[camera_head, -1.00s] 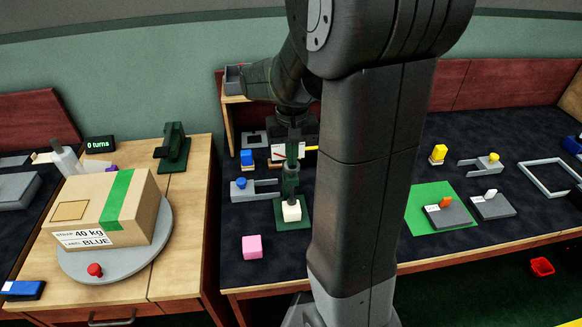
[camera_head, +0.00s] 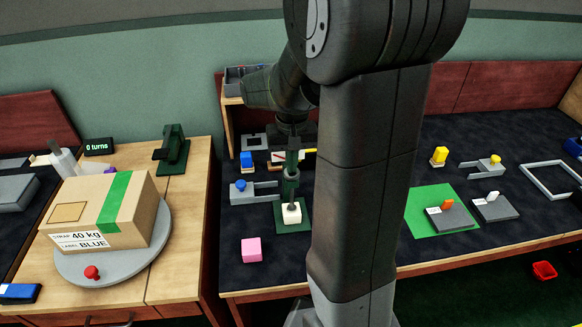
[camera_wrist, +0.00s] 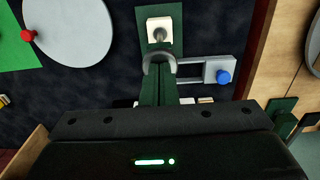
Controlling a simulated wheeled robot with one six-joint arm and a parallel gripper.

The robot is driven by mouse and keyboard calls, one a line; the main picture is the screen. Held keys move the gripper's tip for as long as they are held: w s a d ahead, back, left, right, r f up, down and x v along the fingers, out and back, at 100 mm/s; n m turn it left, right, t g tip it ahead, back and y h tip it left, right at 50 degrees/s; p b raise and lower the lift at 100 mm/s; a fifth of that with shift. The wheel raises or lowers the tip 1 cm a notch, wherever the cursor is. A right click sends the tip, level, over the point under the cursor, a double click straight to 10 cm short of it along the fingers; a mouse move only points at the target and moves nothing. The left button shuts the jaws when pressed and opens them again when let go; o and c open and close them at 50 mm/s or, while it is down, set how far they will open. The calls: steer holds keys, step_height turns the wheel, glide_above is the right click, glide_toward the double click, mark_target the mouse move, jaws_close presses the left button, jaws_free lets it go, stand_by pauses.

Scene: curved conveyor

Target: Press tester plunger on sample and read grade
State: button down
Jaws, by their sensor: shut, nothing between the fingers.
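The tester is a green stand with a green base plate (camera_head: 296,227), and a pale cube sample (camera_head: 291,214) sits on that plate. An upright plunger (camera_head: 290,188) rises above the sample; its exact contact with the sample is too small to tell. My gripper (camera_head: 292,160) is shut and empty, pointing down right above the plunger. In the wrist view, the sample (camera_wrist: 159,31) shows beyond a grey ring (camera_wrist: 159,58) at the tips of my closed gripper (camera_wrist: 159,72). Whether the fingertips touch the plunger is hidden. No grade is readable.
A blue-knobbed grey fixture (camera_head: 241,191) is just left of the tester. A pink cube (camera_head: 251,250) lies in front. On the left, a carton (camera_head: 100,210) sits on a round turntable (camera_head: 160,255) beside a "0 turns" display (camera_head: 99,146). A green mat (camera_head: 420,210) lies right.

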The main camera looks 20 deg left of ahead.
stand_by(0.4)
step_height(320, 180, up, 9)
steer(key=p, duration=0.7)
steer(key=shift+f, duration=0.15)
